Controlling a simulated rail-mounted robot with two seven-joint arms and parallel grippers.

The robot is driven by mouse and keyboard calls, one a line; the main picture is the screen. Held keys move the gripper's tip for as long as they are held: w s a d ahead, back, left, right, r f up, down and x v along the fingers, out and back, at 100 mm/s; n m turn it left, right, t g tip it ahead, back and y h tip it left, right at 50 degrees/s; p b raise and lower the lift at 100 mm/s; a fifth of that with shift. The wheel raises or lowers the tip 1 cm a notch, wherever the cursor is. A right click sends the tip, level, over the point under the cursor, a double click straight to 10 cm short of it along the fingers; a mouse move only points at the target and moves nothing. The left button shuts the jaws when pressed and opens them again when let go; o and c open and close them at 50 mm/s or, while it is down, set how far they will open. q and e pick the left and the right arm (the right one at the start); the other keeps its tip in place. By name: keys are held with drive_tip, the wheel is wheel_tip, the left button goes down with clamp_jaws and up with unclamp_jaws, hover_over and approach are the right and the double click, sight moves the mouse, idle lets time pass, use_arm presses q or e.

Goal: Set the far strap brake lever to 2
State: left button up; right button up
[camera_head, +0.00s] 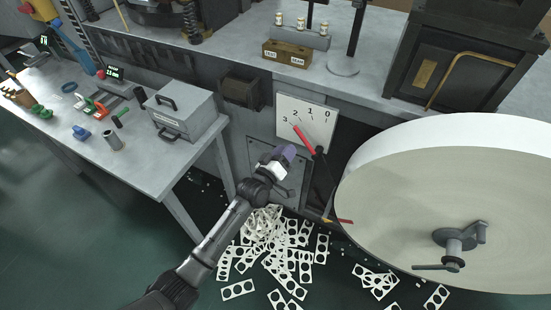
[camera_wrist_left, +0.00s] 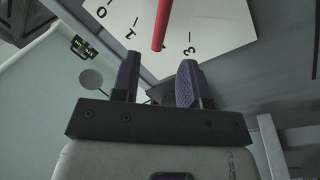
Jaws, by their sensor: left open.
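The far strap brake lever (camera_head: 304,137) has a red handle and a black lower arm. It leans up and left in front of a white scale plate (camera_head: 318,130) marked 3, 2, 1, 0. In the head view its tip lies just below the 3. In the left wrist view the red handle (camera_wrist_left: 161,25) hangs between the 1 and the 3 on the plate (camera_wrist_left: 215,25), and the 2 is hidden. My left gripper (camera_head: 286,154) is open, left of and below the handle. In the wrist view its fingers (camera_wrist_left: 158,77) are spread, with the handle's end beyond the gap, apart from them.
A large pale reel (camera_head: 440,200) with a crank fills the right side, close to the lever. A second red handle (camera_head: 345,221) shows low beside it. Punched scrap (camera_head: 290,260) lies on the floor. A workbench (camera_head: 60,130) with a grey box (camera_head: 185,108) stands left.

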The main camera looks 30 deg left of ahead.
use_arm(q)
drive_tip(key=s, duration=0.1)
drive_tip(key=s+p, duration=0.1)
drive_tip(key=s, duration=0.3)
drive_tip(key=shift+s+a+f, duration=0.15)
drive_tip(key=shift+a+f, duration=0.2)
drive_tip(key=shift+a, duration=0.05)
